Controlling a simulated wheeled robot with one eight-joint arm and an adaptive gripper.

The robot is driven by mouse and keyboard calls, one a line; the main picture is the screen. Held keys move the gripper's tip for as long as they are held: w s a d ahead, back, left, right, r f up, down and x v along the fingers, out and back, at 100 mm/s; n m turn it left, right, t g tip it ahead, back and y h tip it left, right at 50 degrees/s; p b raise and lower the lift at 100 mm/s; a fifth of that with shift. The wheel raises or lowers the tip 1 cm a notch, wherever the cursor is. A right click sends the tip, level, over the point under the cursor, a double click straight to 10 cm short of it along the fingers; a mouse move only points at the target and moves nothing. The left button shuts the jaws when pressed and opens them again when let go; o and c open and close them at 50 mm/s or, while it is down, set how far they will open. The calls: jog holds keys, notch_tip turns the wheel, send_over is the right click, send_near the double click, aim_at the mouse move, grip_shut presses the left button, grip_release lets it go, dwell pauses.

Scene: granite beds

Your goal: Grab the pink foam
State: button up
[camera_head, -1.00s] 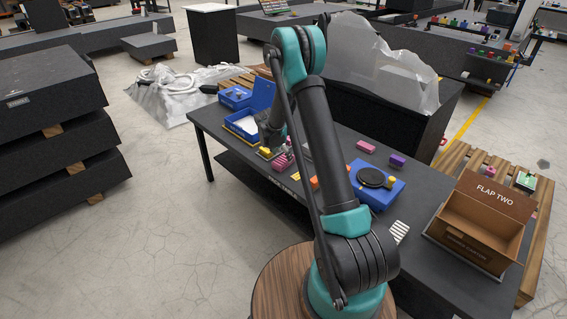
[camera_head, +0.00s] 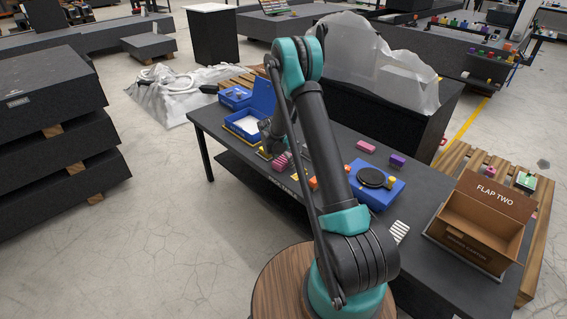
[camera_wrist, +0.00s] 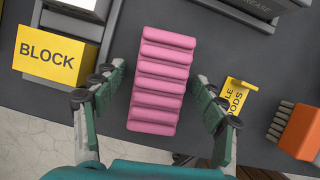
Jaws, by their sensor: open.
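The pink foam (camera_wrist: 160,82) is a ridged block lying on the dark table, in the middle of the wrist view. My gripper (camera_wrist: 161,98) is open, with one finger on each side of the foam's lower half and a visible gap on both sides. The foam seems untouched. In the head view the ridged pink foam (camera_head: 281,162) shows near the table's left front edge, partly beside my arm. My gripper there is mostly hidden behind the arm links.
A yellow block (camera_wrist: 50,52) marked BLOCK is left of the foam. A small yellow piece (camera_wrist: 238,88) and an orange brush-like item (camera_wrist: 298,132) are to the right. A blue box (camera_head: 262,98) and a brown carton (camera_head: 480,222) also stand on the table (camera_head: 430,205).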

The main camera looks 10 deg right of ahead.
jog(key=c, duration=1)
jog(key=shift+o, duration=0.2)
jog(key=shift+r, duration=0.1)
